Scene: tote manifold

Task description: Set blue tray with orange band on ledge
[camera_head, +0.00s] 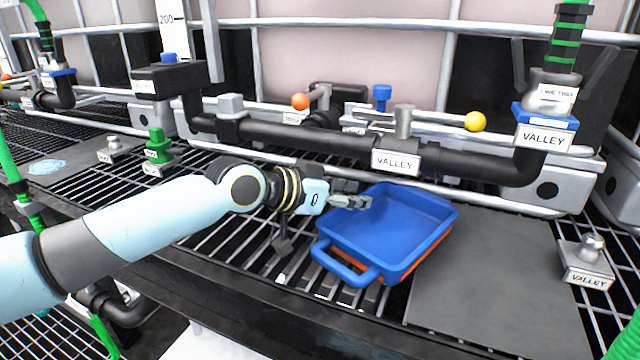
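The blue tray (395,228) with a looped handle at its front left is right of the picture's middle. Its orange band (345,271) shows below the rim. The tray is empty and sits on or just above the slatted ledge (225,240), its right side by a dark flat plate; I cannot tell if its underside touches. My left gripper (352,202) reaches in from the left, with its fingers at the tray's left rim. The view does not show whether they are closed on the rim. My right gripper is not in view.
A black pipe with a VALLEY label (396,162) and a yellow-knobbed lever (475,121) runs behind the tray. The dark plate (500,275) to the right is bare. A grey labelled fitting (588,262) stands at far right. A green fitting (157,147) stands at left.

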